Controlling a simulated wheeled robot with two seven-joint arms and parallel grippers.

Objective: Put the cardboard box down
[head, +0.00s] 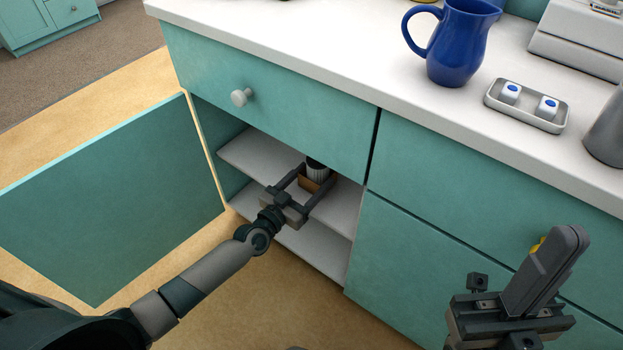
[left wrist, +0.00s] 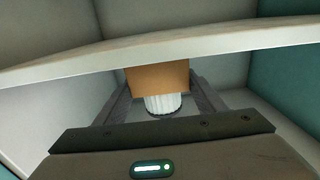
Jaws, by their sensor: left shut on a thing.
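The cardboard box (head: 307,184) is small and brown, inside the open lower cabinet. My left gripper (head: 316,177) reaches in through the opening, with its fingers on either side of the box and shut on it. The box (left wrist: 158,78) also shows between the fingers in the left wrist view, partly cut off by a pale shelf edge. A white ribbed item with a dark top (head: 317,171) shows at the box; I cannot tell whether it is in it or beside it. Whether the box touches the shelf is hidden. My right gripper (head: 515,290) is at the lower right, away from the box.
The white cabinet shelf (head: 245,153) has bare room left of the box. The teal door (head: 110,200) stands open at the left. A drawer front (head: 270,95) is above the opening. A blue jug (head: 463,45) and a small tray (head: 530,120) stand on the white counter.

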